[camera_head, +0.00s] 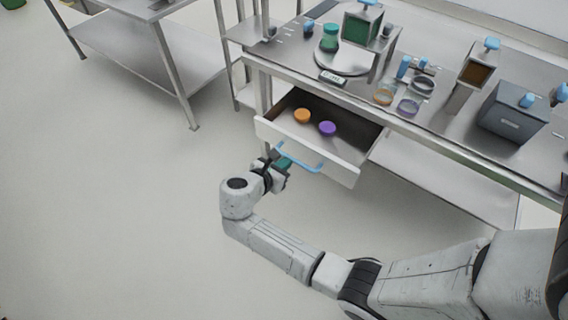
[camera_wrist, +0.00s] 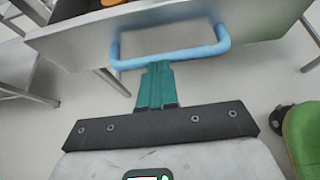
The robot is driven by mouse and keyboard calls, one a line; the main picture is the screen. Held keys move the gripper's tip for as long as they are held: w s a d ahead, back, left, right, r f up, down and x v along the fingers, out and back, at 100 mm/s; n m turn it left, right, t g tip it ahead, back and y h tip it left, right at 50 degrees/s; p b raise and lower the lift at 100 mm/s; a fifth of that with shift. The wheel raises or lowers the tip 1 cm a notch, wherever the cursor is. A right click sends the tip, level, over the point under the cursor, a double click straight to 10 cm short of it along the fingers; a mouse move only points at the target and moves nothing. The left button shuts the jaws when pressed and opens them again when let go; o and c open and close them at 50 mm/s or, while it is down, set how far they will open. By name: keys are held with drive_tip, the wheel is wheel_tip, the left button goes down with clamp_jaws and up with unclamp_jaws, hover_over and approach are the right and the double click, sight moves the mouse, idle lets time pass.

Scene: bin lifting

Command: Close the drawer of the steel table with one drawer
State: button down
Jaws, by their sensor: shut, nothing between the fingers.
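The steel table (camera_head: 465,155) has one drawer (camera_head: 308,152), which stands pulled out towards me. The drawer holds an orange round item (camera_head: 302,115) and a purple round item (camera_head: 327,128). A light blue bar handle (camera_head: 300,160) is on its white front, and the handle also shows in the wrist view (camera_wrist: 170,58). My gripper (camera_head: 285,163) is at the left part of the handle. In the wrist view its green fingers (camera_wrist: 157,75) are together with nothing between them, their tips close to the handle bar. I cannot tell whether they touch it.
On the tabletop are a green jar (camera_head: 330,38), a round scale plate (camera_head: 345,60), several rings and a grey box (camera_head: 512,112). Another steel table (camera_head: 130,50) stands at the upper left. The floor (camera_head: 100,220) left of my arm is clear. A green rounded object (camera_wrist: 303,135) shows at the right of the wrist view.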

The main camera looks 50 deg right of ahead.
sight(325, 121)
idle(0.3)
drive_tip(key=d, duration=2.2)
drive_tip(key=shift+w+d+b, duration=0.25)
drive_tip(key=shift+w+b, duration=0.1)
drive_tip(key=shift+d, duration=0.6)
drive_tip(key=shift+w+d, duration=0.1)
drive_tip(key=shift+r, duration=0.15)
drive_tip(key=shift+a+r+p, duration=0.2)
drive_tip(key=shift+a+p, duration=0.2)
drive_tip(key=shift+a, duration=0.05)
drive_tip(key=v, duration=0.4)
drive_tip(key=f+p+v, duration=0.1)
drive_tip(key=v, duration=0.8)
drive_tip(key=shift+a+f+p, duration=0.2)
drive_tip(key=shift+a+p, duration=0.1)
drive_tip(key=shift+p, duration=0.1)
